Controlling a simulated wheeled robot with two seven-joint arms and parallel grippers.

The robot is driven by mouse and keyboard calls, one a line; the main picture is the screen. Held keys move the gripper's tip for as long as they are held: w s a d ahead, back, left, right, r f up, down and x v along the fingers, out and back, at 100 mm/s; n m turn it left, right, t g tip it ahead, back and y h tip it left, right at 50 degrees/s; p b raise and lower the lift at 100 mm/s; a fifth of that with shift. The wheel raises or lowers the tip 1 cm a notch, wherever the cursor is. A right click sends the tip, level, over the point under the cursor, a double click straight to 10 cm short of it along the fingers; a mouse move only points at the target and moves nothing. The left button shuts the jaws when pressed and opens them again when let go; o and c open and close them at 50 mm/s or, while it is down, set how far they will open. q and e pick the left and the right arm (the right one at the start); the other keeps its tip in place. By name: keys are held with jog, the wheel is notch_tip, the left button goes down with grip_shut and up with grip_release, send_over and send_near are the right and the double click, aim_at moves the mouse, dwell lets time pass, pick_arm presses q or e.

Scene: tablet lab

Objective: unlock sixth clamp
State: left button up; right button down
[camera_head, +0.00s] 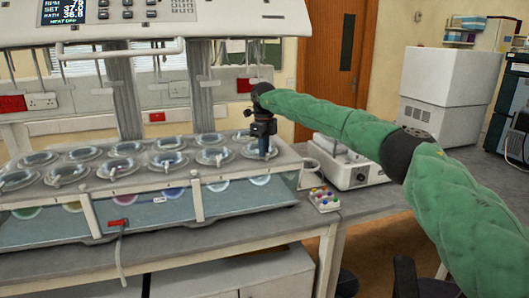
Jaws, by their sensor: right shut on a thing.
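A dissolution bath (150,215) with two rows of round lidded vessels stands on the bench at the left. My right gripper (264,152) comes down from above at the right end of the front row. It is shut on what looks like the clamp there, beside the last front lid (251,151); its fingers hide most of the clamp, so I cannot tell whether it is locked. The neighbouring front lid (212,157) is uncovered. My left gripper is out of view.
The bath's control head (150,20) with its display overhangs the vessels. A small tray of coloured caps (323,199) and a white bench instrument (350,165) stand right of the bath. A large white appliance (440,90) is further back.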

jog(key=n, duration=0.3)
jog(key=shift+s+n+b, duration=0.15)
jog(key=shift+n+b, duration=0.15)
jog(key=shift+n, duration=0.1)
jog(key=n, duration=0.2)
jog(key=shift+s+n, duration=0.15)
jog(key=shift+n, duration=0.15)
jog(key=shift+s+n, duration=0.1)
jog(key=shift+n, duration=1.5)
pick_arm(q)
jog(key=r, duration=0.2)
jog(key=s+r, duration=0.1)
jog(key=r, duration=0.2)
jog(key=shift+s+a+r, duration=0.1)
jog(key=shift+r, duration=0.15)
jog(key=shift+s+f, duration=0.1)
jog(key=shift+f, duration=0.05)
pick_arm(e)
jog(key=c, duration=1.5)
grip_release()
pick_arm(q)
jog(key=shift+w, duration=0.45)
pick_arm(e)
jog(key=shift+o, duration=0.2)
